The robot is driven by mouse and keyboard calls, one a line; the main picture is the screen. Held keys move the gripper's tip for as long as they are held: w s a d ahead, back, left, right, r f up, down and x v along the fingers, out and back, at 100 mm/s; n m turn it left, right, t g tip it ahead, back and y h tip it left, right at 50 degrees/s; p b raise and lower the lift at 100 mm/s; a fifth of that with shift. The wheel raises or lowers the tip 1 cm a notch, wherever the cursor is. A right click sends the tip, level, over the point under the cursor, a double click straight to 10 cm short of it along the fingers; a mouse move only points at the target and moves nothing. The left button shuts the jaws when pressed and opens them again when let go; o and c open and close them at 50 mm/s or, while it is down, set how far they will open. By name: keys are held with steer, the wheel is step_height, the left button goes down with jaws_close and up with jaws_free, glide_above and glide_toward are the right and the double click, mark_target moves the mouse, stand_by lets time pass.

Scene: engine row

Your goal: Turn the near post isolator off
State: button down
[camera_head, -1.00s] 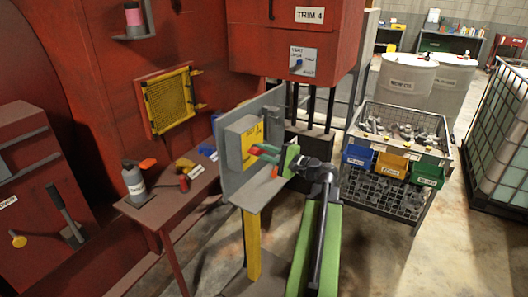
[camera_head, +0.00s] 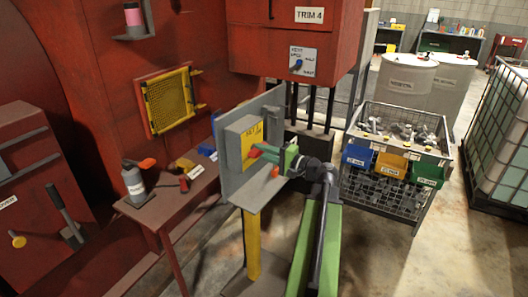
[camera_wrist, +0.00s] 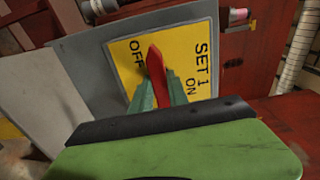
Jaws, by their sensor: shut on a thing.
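The near post isolator (camera_head: 236,138) is a grey box with a yellow face, mounted on a grey panel on a yellow post. In the wrist view its yellow plate (camera_wrist: 195,38) reads SET 1, OFF and ON. Its red handle (camera_wrist: 155,62) stands between the green fingers of my gripper (camera_wrist: 158,88), with the tip just beside the word OFF. My gripper (camera_head: 262,150) is shut on the handle, reaching in from the right in the head view. The handle's lower part is hidden by the fingers and the green gripper body.
A brown table (camera_head: 165,205) with a grey bottle (camera_head: 134,183) stands left of the post. A red TRIM 4 cabinet (camera_head: 290,35) hangs behind. A wire cage with bins (camera_head: 405,195) stands to the right. Open floor lies at the lower right.

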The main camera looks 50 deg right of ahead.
steer(key=c, duration=1.3)
jaws_free()
steer(key=s+d, duration=0.1)
steer(key=s, duration=0.4)
steer(key=s+d, duration=0.1)
steer(key=s, duration=0.5)
steer(key=s+d, duration=0.1)
steer(key=s, duration=0.5)
steer(key=shift+s, duration=0.15)
steer(key=shift+a, duration=0.1)
